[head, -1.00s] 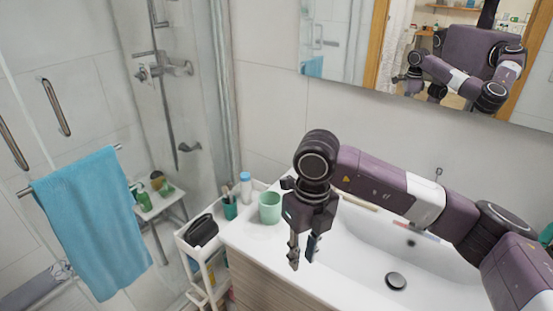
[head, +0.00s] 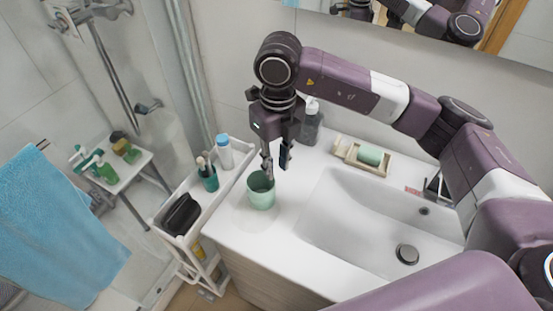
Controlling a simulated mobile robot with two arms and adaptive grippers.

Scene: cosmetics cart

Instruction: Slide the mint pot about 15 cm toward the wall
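The mint pot (head: 261,193) is a pale green, open-topped cup standing upright on the white counter (head: 232,232), left of the basin. My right gripper (head: 276,165) points down at the pot's rim with its two dark fingers apart. The left finger overlaps the pot's mouth in the picture; I cannot tell whether it is inside, behind or touching it. The other finger is just right of the rim. My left gripper is out of view.
A grey pump bottle (head: 311,124) stands by the wall behind the gripper. A tray (head: 340,152) with a green item lies right of it, behind the basin (head: 360,235). The white cart (head: 213,207) at left holds a teal cup (head: 208,178), a white bottle (head: 224,153) and a black case (head: 181,213).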

